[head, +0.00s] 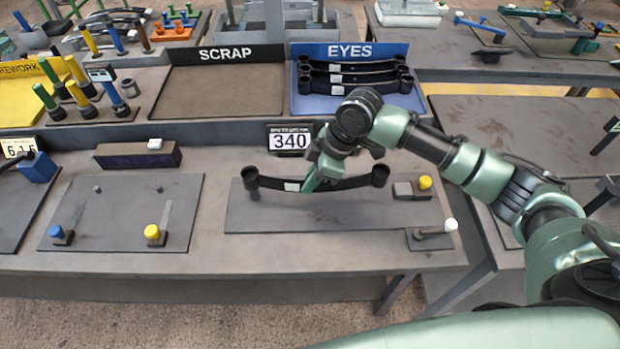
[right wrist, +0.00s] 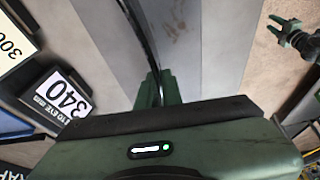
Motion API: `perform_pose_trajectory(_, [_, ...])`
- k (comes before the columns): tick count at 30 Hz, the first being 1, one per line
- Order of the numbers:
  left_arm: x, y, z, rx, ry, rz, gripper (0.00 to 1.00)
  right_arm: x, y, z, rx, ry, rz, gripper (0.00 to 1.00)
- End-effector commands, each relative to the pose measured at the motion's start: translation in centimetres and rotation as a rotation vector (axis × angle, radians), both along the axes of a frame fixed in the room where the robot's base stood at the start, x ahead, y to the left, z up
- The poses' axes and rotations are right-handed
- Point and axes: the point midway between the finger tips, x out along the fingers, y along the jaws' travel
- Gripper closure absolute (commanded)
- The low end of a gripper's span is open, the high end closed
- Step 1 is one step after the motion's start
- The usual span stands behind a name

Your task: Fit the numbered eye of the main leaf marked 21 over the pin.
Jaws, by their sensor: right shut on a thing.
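My right gripper (head: 314,180) is shut on a black curved leaf (head: 345,184) with a rolled eye at each end. It holds the leaf near its middle, over a grey plate (head: 300,218) on the bench. The leaf has a white label left of the gripper, too small to read. In the right wrist view the gripper (right wrist: 158,88) pinches the dark edge of the leaf (right wrist: 140,30). I cannot make out a pin under either eye. Whether the leaf touches the plate is unclear.
A sign reading 340 (head: 289,140) stands behind the plate. A yellow-knobbed block (head: 424,183) and a white-tipped lever (head: 450,225) are at right. The EYES tray (head: 345,105) holds several leaves; the SCRAP tray (head: 225,95) is empty. A second fixture plate (head: 120,215) lies left.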

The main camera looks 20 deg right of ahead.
Motion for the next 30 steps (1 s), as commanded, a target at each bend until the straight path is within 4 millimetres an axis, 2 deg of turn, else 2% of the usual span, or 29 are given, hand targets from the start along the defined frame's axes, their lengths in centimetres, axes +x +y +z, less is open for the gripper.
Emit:
perform_pose_trajectory(17, [-0.03, 0.14, -0.06, 0.001, 0.001, 0.000, 0.64, 0.19, 0.13, -0.34, 0.005, -0.008, 0.001, 1.00])
perform_pose_trajectory(30, [-0.03, 0.11, 0.62, 0.001, 0.001, -0.001, 0.64, 0.10, 0.18, -0.34, 0.005, -0.008, 0.001, 1.00])
